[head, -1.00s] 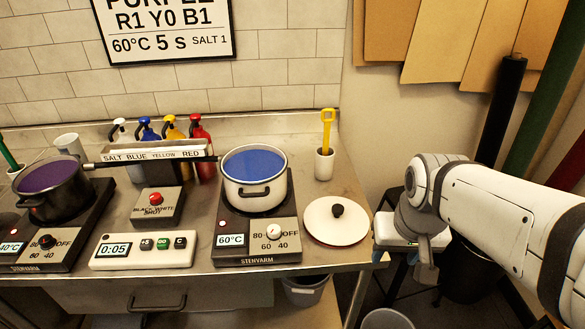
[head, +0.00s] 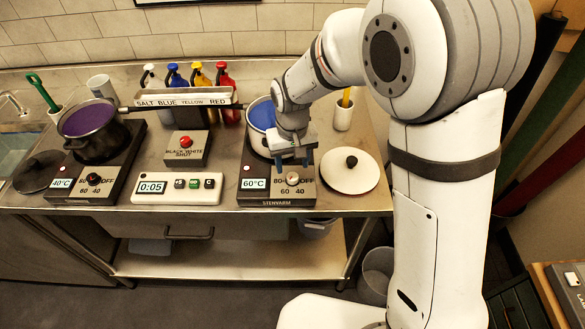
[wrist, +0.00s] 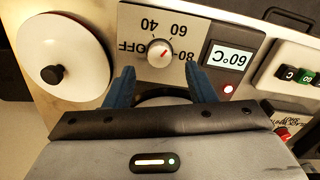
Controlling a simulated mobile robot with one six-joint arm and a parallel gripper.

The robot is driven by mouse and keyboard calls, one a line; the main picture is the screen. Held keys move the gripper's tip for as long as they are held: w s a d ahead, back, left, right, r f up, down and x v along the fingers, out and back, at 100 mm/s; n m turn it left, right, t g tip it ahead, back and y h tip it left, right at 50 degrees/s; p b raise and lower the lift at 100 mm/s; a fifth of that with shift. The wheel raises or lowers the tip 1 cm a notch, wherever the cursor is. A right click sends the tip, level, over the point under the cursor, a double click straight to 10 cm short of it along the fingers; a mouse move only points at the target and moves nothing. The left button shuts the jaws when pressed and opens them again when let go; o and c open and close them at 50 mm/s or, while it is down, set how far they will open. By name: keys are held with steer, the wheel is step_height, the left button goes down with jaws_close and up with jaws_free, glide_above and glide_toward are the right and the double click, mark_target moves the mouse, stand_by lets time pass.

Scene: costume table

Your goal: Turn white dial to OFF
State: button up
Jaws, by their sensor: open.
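The white dial (head: 292,179) is on the front panel of the right hot plate (head: 262,198), under the blue-filled white pot (head: 262,114). In the wrist view, the dial (wrist: 158,54) appears upside down with its red mark slanting toward the 60 label; OFF (wrist: 132,47) lies on its other side. The plate's display (wrist: 229,58) reads 60°C. My gripper (head: 293,161) is open, with its blue fingers just behind the dial in the head view. In the wrist view, my gripper (wrist: 161,86) has one finger each side below the dial, apart from it.
A white lid (head: 349,172) with a black knob lies right of the plate. A timer box (head: 178,188) and red-button box (head: 186,148) stand to the left. Another hot plate with a black pot (head: 92,135) is farther left. A yellow-handled tool stands in a white cup (head: 343,115).

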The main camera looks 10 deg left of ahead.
mark_target(292, 176)
steer(key=shift+f+p, duration=0.3)
steer(key=shift+f, duration=1.95)
steer(key=shift+c, duration=0.2)
steer(key=c, duration=0.9)
